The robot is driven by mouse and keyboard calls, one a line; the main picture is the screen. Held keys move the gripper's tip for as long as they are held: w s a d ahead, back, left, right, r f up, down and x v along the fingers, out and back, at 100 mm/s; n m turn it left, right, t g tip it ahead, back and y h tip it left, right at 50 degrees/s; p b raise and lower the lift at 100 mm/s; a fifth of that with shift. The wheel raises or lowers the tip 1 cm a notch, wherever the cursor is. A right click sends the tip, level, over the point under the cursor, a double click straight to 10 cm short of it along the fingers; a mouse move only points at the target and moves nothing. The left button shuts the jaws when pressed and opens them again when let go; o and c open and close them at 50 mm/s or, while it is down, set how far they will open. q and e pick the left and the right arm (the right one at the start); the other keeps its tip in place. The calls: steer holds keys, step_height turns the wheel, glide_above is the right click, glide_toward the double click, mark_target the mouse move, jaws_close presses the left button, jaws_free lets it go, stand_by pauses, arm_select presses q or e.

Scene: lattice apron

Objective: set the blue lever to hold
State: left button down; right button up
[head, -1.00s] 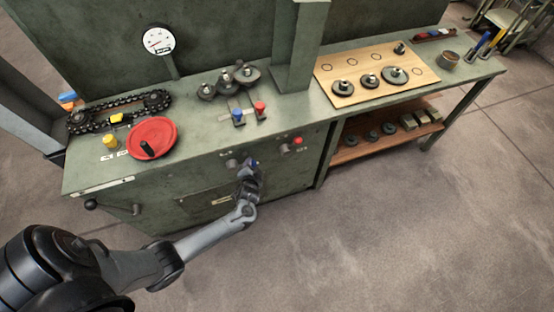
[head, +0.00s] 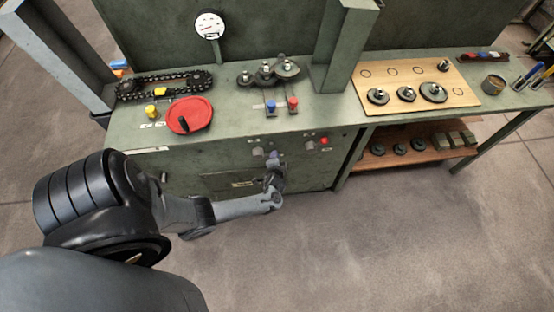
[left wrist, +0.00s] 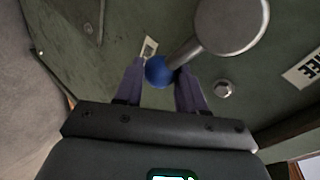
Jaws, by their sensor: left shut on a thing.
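The blue lever is on the front panel of the green bench. In the left wrist view its round blue knob (left wrist: 158,72) sits between the fingers of my left gripper (left wrist: 160,85), at the end of a short metal rod from a large grey hub (left wrist: 230,22). In the head view my left gripper (head: 273,160) is at the bench front, just right of a grey hub (head: 257,152), with the fingers shut on the knob. The gripper hides most of the lever there. The label marks around it are too small to read. My right gripper is not in view.
Another grey knob (head: 310,146) and a red button (head: 324,140) are just right on the panel. Open floor lies in front.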

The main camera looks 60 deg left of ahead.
arm_select(q)
steer(key=c, duration=0.9)
jaws_free()
steer(key=shift+s, duration=0.1)
steer(key=shift+c, duration=0.2)
steer(key=p+v, duration=0.4)
steer(key=v, duration=0.6)
steer(key=shift+s+d+r, duration=0.15)
steer(key=shift+s+d, duration=0.05)
steer(key=shift+d, duration=0.05)
